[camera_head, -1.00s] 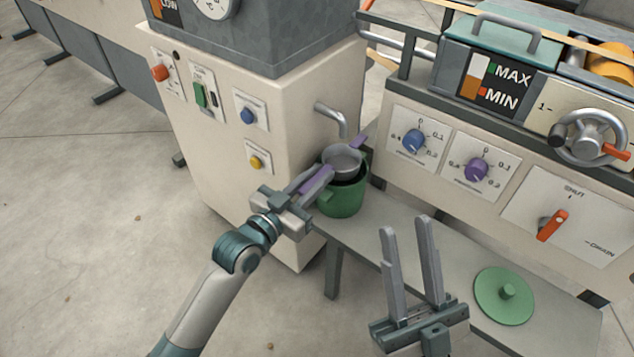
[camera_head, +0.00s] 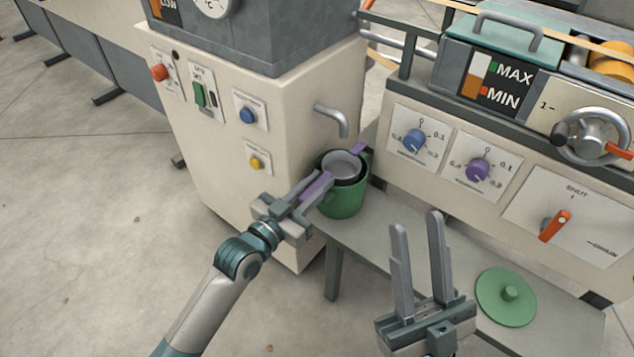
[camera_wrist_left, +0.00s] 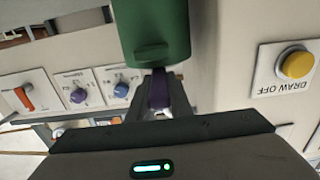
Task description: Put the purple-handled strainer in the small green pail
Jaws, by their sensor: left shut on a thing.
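The strainer (camera_head: 342,165) has a grey round bowl and a purple handle. In the head view its bowl sits at the mouth of the green pail (camera_head: 343,202), with a purple tab at the far rim. My left gripper (camera_head: 312,186) is shut on the purple handle, to the left of the pail. The left wrist view shows the purple handle (camera_wrist_left: 160,92) between the fingers and the green pail (camera_wrist_left: 155,35) close in front. How deep the bowl sits is hard to tell. My right gripper (camera_head: 418,225) is open and empty, above the bench at the lower right.
The pail stands on a grey bench (camera_head: 385,235) below a metal spout (camera_head: 333,118). A green lid (camera_head: 505,297) lies on the bench at right. The cream machine cabinet (camera_head: 215,165) stands behind the left gripper, and a control panel (camera_head: 480,165) runs along the back.

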